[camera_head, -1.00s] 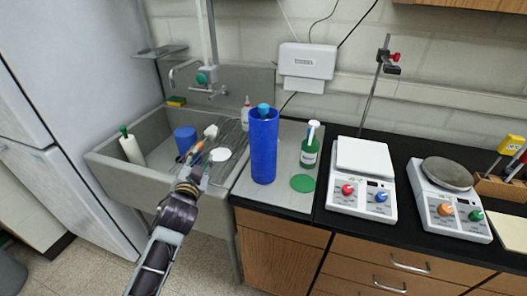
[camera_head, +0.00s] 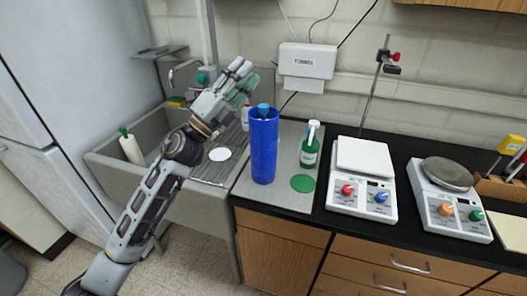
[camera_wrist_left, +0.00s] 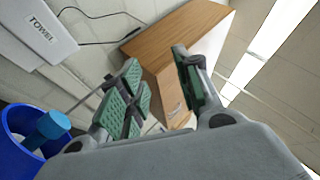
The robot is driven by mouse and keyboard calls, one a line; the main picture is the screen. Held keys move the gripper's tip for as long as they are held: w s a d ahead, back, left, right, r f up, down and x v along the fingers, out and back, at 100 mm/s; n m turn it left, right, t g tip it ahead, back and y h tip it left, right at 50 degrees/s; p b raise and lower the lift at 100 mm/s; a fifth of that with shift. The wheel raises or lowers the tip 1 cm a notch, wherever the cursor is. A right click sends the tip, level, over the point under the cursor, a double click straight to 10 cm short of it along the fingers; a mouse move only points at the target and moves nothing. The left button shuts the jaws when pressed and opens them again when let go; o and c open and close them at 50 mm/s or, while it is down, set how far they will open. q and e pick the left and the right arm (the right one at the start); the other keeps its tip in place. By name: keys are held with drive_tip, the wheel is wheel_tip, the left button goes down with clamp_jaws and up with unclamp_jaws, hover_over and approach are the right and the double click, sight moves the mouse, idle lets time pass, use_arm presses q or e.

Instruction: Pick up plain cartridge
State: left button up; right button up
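I cannot make out anything clearly identifiable as a plain cartridge. My left gripper (camera_head: 243,74) is raised above the sink, left of and higher than the cylinder. In the left wrist view, its green-padded fingers (camera_wrist_left: 156,60) are apart with nothing seen between them. My right gripper is not in view.
The sink (camera_head: 110,165) is left, with a white bottle (camera_head: 131,148) inside. Two balances (camera_head: 362,185) (camera_head: 447,205) stand on the right counter. A towel dispenser (camera_head: 307,60) hangs behind.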

use_arm(q)
drive_tip(key=s+d+m+g+y, duration=0.35)
drive_tip(key=d+m+g, duration=0.25)
drive_tip(key=m+g, duration=0.9)
drive_tip(key=w+a+f+m+t+y, duration=0.1)
drive_tip(key=w+a+m+t+y, duration=0.2)
drive_tip(key=a+y, duration=0.5)
drive_tip(key=shift+w+a+f, duration=0.25)
drive_tip(key=shift+w+a, duration=0.6)
drive_tip(key=shift+a, duration=0.2)
